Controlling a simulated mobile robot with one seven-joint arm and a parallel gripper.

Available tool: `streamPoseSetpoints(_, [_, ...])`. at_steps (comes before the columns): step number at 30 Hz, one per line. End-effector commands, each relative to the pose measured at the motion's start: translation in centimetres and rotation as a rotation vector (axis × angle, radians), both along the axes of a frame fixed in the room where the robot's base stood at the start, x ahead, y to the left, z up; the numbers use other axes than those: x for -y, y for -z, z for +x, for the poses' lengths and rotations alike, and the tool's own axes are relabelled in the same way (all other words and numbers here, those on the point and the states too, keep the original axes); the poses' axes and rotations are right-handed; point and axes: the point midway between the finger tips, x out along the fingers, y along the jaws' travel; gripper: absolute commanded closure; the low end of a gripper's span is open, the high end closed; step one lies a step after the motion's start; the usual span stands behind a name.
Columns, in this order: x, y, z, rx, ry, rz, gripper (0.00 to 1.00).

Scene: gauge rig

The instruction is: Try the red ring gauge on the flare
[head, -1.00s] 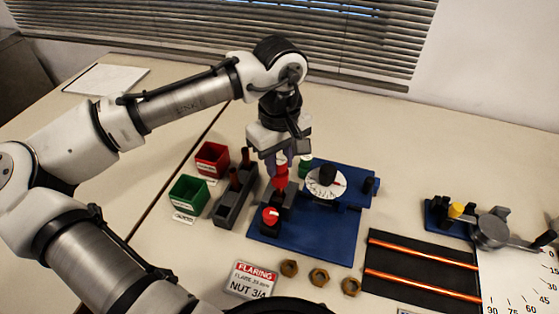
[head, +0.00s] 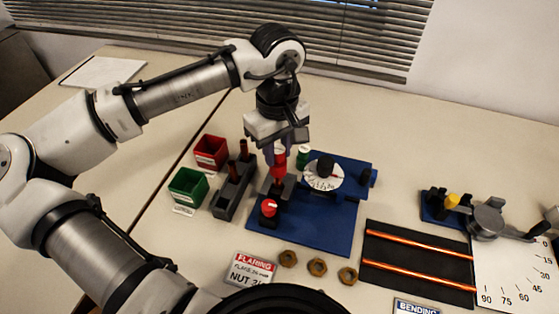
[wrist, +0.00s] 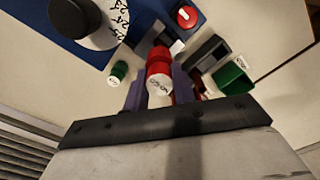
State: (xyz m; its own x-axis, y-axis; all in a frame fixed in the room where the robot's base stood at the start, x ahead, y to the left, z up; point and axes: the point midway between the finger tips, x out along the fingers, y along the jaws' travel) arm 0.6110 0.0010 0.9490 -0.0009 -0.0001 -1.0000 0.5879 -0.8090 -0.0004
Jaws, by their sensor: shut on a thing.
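My gripper (head: 279,156) is shut on the red ring gauge (head: 280,162), upright over the dark clamp block (head: 288,187) on the blue rig. In the wrist view the gauge's white, marked top (wrist: 159,86) sits between my purple fingers (wrist: 160,92). A second red section shows beyond it, in line with it. The flare is hidden under the gauge and fingers, so I cannot tell whether the gauge is around it or just above it. The green gauge (head: 303,155) stands apart, right of and behind my fingers.
A red knob (head: 268,208) and white dial (head: 323,175) with a black knob are close by on the blue base (head: 330,232). A grey rack (head: 232,192), red bin (head: 211,150) and green bin (head: 188,186) stand left. Brass nuts (head: 317,267) lie in front.

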Motion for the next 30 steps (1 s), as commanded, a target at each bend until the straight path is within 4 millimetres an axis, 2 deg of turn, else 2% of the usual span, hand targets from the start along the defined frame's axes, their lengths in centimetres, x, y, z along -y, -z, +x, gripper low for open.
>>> streamPoseSetpoints(3, [0.0,-0.9,0.0,0.001,0.000,-0.001,0.99])
streamPoseSetpoints(30, [0.0,-5.2,0.0,0.001,0.000,-0.001,0.99])
